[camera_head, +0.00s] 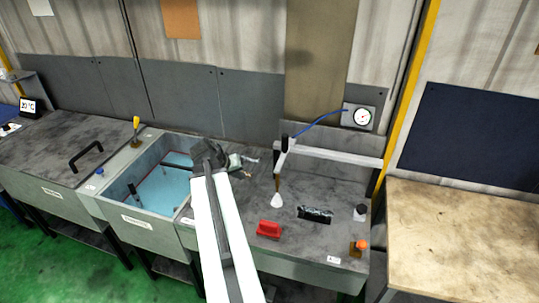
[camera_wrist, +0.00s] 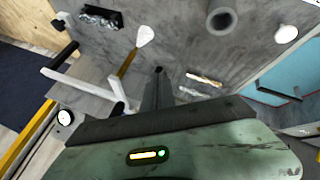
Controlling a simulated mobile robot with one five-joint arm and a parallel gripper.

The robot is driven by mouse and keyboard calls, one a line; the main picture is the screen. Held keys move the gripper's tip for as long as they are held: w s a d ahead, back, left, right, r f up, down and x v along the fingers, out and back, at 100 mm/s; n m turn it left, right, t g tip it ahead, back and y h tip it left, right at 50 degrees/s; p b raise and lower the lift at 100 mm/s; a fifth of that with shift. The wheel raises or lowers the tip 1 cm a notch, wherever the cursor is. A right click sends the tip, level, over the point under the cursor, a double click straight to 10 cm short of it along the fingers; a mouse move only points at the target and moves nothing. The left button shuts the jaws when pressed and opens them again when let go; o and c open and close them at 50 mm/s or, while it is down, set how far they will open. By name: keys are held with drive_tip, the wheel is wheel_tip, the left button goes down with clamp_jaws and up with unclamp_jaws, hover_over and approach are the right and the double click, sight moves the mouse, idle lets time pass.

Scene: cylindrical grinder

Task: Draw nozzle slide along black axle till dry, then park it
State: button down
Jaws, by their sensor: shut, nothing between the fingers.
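A white flared nozzle (camera_head: 277,200) hangs on a brown stem beneath a dark slide (camera_head: 286,146) at the left end of a pale rail (camera_head: 335,156). A blue hose joins the slide to a gauge. The nozzle (camera_wrist: 145,36) also shows in the wrist view. A black, glossy piece (camera_head: 315,213) lies on the bench right of the nozzle; it may be the black axle, but its shape is unclear. It shows at upper left in the wrist view (camera_wrist: 100,17). My gripper (camera_wrist: 158,72) is shut and empty, left of the nozzle in the head view, apart from it.
An open bath of blue liquid (camera_head: 160,190) lies left of my arm. A red block (camera_head: 269,229), a black-capped jar (camera_head: 360,212) and an orange knob (camera_head: 362,244) stand on the bench. The dial gauge (camera_head: 361,117) is on the wall. A bare wooden table (camera_head: 470,235) is at right.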

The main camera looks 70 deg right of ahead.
drive_tip(key=s+d+f+b, duration=0.6)
drive_tip(key=s+d+b, duration=0.2)
drive_tip(key=d, duration=0.1)
drive_tip(key=shift+s+d+f+m, duration=0.15)
drive_tip(key=shift+s+d+m, duration=0.1)
drive_tip(key=shift+d+m, duration=0.1)
idle(0.3)
